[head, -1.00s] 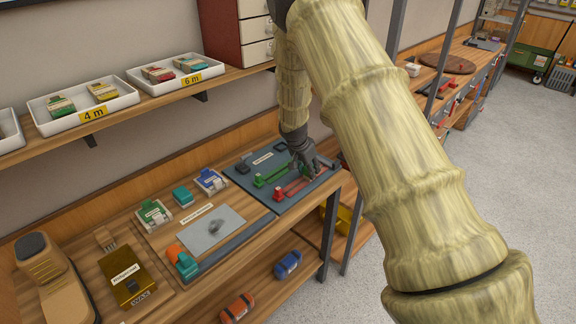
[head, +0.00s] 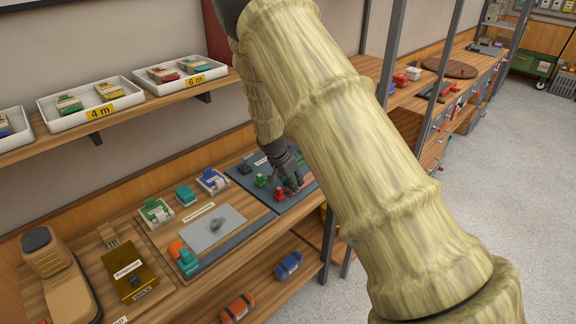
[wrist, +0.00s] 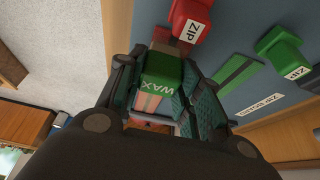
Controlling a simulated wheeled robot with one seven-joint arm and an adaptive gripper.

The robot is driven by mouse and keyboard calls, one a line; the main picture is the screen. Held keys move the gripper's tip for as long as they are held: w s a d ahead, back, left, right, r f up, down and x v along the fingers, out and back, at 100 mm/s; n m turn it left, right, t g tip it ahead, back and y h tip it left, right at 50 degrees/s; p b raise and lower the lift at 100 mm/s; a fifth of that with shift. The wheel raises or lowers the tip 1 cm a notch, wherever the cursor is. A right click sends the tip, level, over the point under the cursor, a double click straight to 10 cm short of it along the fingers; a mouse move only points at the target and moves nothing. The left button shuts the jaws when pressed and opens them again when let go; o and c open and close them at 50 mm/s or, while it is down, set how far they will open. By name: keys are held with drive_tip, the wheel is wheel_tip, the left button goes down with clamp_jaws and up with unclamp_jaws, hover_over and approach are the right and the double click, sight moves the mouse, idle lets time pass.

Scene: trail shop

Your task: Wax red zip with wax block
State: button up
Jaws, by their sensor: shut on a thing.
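My gripper (head: 290,182) is low over the blue zip board (head: 284,208) at the far right end of the bench. The red zip (wrist: 188,18), with a ZIP label, lies just beyond the block's far end. I cannot tell if they touch. The green zip (wrist: 284,52) lies to the right in the wrist view, and left of the gripper in the head view.
A grey mat (head: 212,228) with coloured clips lies left of the board. Farther left are a brown box lettered WAX (head: 136,280) and a tan boot-like form (head: 60,275). White trays (head: 92,103) stand on the shelf above. A grey post (head: 330,232) stands right of the board.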

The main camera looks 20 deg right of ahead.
drive_tip(key=shift+s+a, duration=0.3)
drive_tip(key=shift+a, duration=0.45)
wheel_tip(320, 180, up, 2)
drive_tip(key=shift+a+r+p, duration=0.1)
drive_tip(key=shift+r+p, duration=0.1)
drive_tip(key=shift+p, duration=0.3)
wheel_tip(320, 180, up, 6)
drive_tip(key=p, duration=0.2)
drive_tip(key=shift+f+p, duration=0.15)
drive_tip(key=shift+p, duration=0.25)
drive_tip(key=shift+s+f, duration=0.1)
